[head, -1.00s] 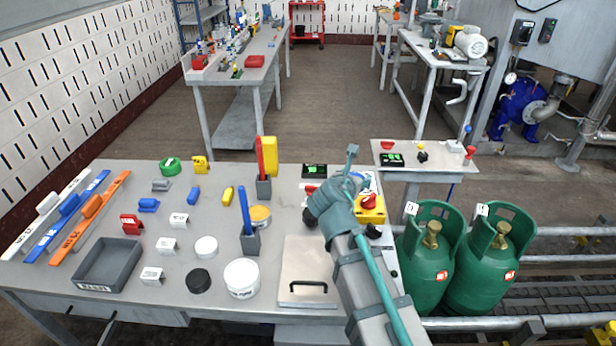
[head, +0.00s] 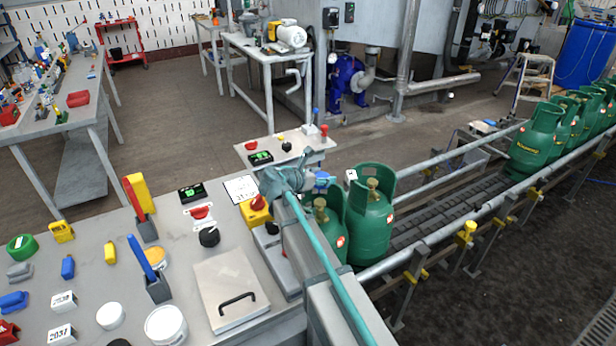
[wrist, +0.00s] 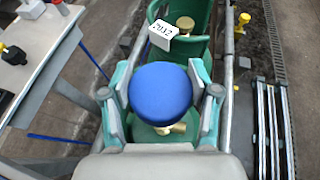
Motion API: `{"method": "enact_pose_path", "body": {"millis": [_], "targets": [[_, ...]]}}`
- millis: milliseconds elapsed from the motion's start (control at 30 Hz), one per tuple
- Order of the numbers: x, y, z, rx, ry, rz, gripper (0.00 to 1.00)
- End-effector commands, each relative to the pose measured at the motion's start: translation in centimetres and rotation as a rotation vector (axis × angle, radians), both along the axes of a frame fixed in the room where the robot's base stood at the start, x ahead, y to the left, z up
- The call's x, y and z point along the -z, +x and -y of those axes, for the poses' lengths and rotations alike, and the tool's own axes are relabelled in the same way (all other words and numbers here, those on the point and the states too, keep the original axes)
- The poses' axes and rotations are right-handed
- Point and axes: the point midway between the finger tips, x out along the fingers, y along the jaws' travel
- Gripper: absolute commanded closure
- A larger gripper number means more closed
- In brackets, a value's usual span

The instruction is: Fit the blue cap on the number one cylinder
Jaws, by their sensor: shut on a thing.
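The blue cap (wrist: 160,88) is between the two fingers of my gripper (wrist: 160,92), which is shut on it. In the head view the cap (head: 322,180) shows as a small blue patch at the end of my gripper (head: 308,182). The nearer green cylinder (head: 332,236) stands on the conveyor below, partly hidden by my arm. Its brass valve (wrist: 180,128) shows just beneath the cap in the wrist view, and I cannot tell whether they touch. A second green cylinder (head: 372,228) stands behind it, with a white number tag (wrist: 163,33). No number one is readable on the cylinders.
Several green cylinders (head: 535,140) queue farther along the railed conveyor (head: 440,205). The grey worktable (head: 110,215) on the left holds tools and a lidded panel (head: 230,288). A small side table (head: 300,142) stands beyond my gripper.

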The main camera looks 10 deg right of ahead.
Motion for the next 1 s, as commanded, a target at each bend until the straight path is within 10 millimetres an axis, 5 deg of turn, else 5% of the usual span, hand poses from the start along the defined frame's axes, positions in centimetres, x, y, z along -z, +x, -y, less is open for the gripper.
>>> {"method": "enact_pose_path", "body": {"millis": [567,1000], "targets": [[-0.3,-0.1,-0.1,-0.001,-0.004,-0.001,0.63],[3.6,0.0,-0.1,-0.001,-0.003,0.000,0.63]]}}
